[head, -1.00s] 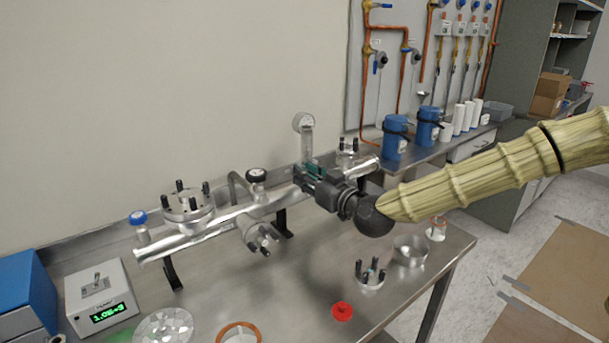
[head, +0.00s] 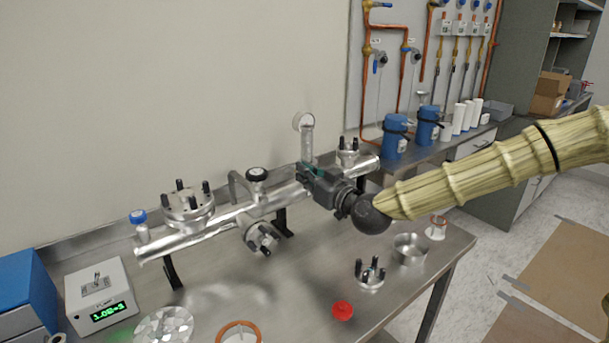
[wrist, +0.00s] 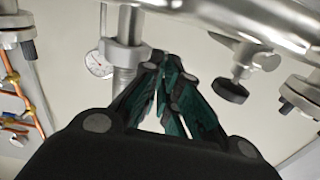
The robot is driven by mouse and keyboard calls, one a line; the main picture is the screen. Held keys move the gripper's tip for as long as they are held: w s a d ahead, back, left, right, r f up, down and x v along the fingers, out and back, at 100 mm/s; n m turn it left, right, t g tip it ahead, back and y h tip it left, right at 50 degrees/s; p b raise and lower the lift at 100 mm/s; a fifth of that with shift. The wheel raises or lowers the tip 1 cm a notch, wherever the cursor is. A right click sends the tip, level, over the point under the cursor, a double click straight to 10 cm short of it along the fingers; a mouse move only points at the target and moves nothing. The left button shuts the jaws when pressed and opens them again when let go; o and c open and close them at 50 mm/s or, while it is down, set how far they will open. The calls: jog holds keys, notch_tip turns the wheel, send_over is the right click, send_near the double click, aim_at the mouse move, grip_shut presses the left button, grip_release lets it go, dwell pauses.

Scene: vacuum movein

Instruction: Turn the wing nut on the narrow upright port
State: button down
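The narrow upright port (head: 307,145) is a slim metal tube with a round dial gauge (head: 303,122) on top, standing on the horizontal steel manifold (head: 225,215). My gripper (head: 306,169), dark with teal finger pads, is at the foot of this port in the head view. In the wrist view the port's clamped joint (wrist: 124,54) is just left of my fingertips (wrist: 167,65). The fingers converge toward their tips, with a gap between them lower down. I cannot make out the wing nut, and whether the tips hold or touch anything is unclear.
A bolted flange (head: 347,152) stands right of the port, and a black-knobbed valve (head: 256,175) stands left. A red cap (head: 342,311), a studded flange (head: 369,275) and a metal cup (head: 410,248) are on the steel bench. Bench space below the manifold is partly clear.

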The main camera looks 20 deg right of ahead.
jog(key=m+b, duration=0.1)
jog(key=m, duration=0.3)
jog(key=shift+d, duration=0.2)
jog(key=c, duration=1.7)
grip_release()
jog(key=shift+s, duration=0.1)
jog(key=shift+v, duration=3.85)
